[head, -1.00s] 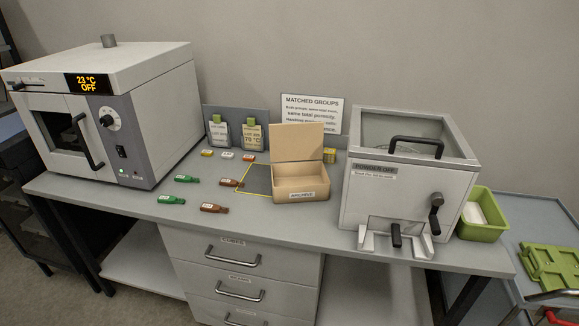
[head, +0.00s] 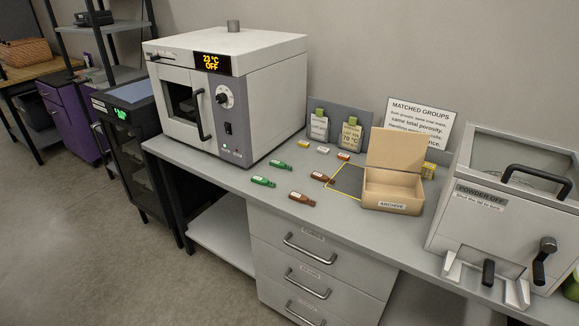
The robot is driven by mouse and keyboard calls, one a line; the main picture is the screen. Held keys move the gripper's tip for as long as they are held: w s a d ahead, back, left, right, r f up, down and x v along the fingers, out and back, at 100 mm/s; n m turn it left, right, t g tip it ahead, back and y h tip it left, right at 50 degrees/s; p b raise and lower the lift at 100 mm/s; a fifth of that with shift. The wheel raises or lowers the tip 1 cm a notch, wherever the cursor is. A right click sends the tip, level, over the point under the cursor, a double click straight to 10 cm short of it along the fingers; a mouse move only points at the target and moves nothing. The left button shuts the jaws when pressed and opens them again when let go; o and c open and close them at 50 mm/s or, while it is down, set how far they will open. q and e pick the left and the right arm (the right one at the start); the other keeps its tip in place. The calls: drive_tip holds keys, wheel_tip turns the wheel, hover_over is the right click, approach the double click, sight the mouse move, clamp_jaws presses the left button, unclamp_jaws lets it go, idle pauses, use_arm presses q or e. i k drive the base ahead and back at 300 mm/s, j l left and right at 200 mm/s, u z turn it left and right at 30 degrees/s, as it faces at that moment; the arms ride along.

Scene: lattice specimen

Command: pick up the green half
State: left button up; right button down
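Two green bottle-shaped pieces with pale labels lie flat on the grey bench in front of the oven: a nearer green piece (head: 263,181) and a farther green piece (head: 280,165). I cannot tell which of them is the green half. Two similar brown pieces lie to their right, a nearer brown piece (head: 301,198) and a farther brown piece (head: 322,178) at the edge of a yellow-outlined dark area (head: 347,181). Neither of my grippers is in view.
A white oven (head: 225,90) reading 23 °C OFF stands left on the bench (head: 222,180). An open ARCHIVE box (head: 391,190) and a powder cabinet (head: 500,215) stand right. Two tagged bottles (head: 319,127) (head: 352,138) stand behind. Floor (head: 90,240) is clear at front left.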

sight(276, 163)
drive_tip(key=i+j+u, duration=0.1)
drive_tip(key=i, duration=0.3)
drive_tip(key=i+j+u, duration=0.1)
drive_tip(key=i, duration=0.35)
drive_tip(key=j, duration=0.1)
